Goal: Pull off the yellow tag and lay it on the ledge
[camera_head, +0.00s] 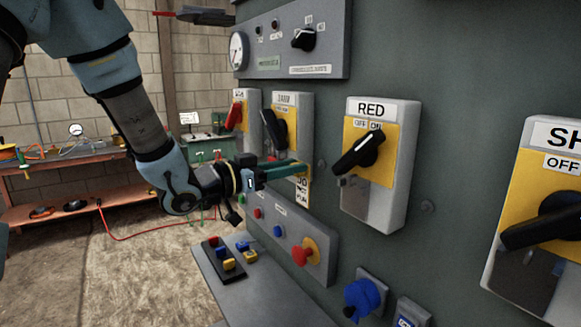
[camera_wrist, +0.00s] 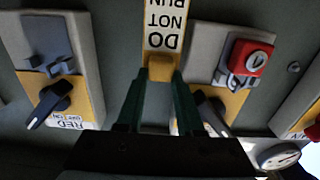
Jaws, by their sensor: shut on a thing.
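The yellow tag (camera_head: 303,191) reads "DO NOT RUN" and hangs from my gripper (camera_head: 300,168) in the head view, in front of the grey panel. In the wrist view the fingers of my gripper (camera_wrist: 161,78) are shut on the tag's yellow end, and its white lettered part (camera_wrist: 164,30) shows upside down beyond them. The tag appears between the second switch box (camera_head: 293,105) and the RED switch box (camera_head: 398,180), apart from both handles. The grey ledge (camera_head: 275,305) juts from the panel's foot, below my gripper.
A black tray (camera_head: 213,265) with blue and yellow pieces sits on the ledge's far part; another yellow piece (camera_head: 250,257) lies beside it. The ledge's near part is clear. A red mushroom button (camera_head: 302,256) and a blue socket (camera_head: 362,298) stick out above the ledge.

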